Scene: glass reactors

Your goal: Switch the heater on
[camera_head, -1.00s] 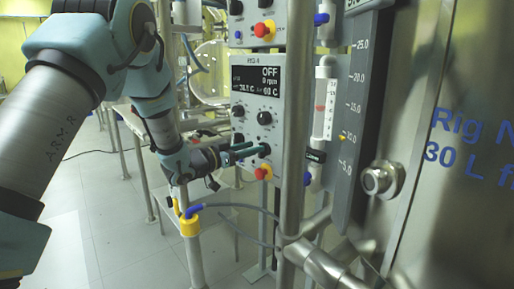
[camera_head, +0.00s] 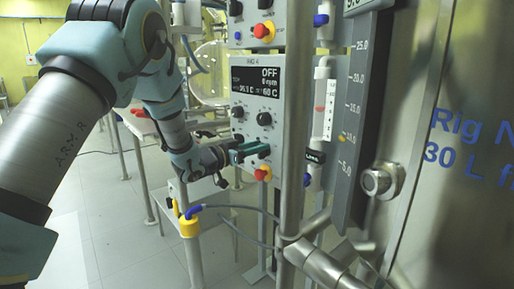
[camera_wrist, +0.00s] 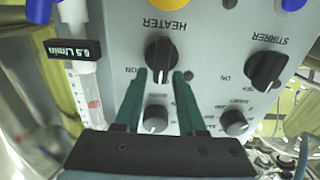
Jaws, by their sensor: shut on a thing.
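The black heater knob (camera_wrist: 160,58) sits under the upside-down HEATER label in the wrist view, with an ON mark beside it. My gripper (camera_wrist: 162,76) is shut on this knob, one green finger on each side. In the head view my gripper (camera_head: 266,150) reaches the lower right of the control panel (camera_head: 275,92) and hides most of the heater knob. The panel's display (camera_head: 255,82) reads OFF, 0 rpm and 60 C.
A steel post (camera_head: 294,120) and flow tube (camera_head: 323,105) stand close on the right.

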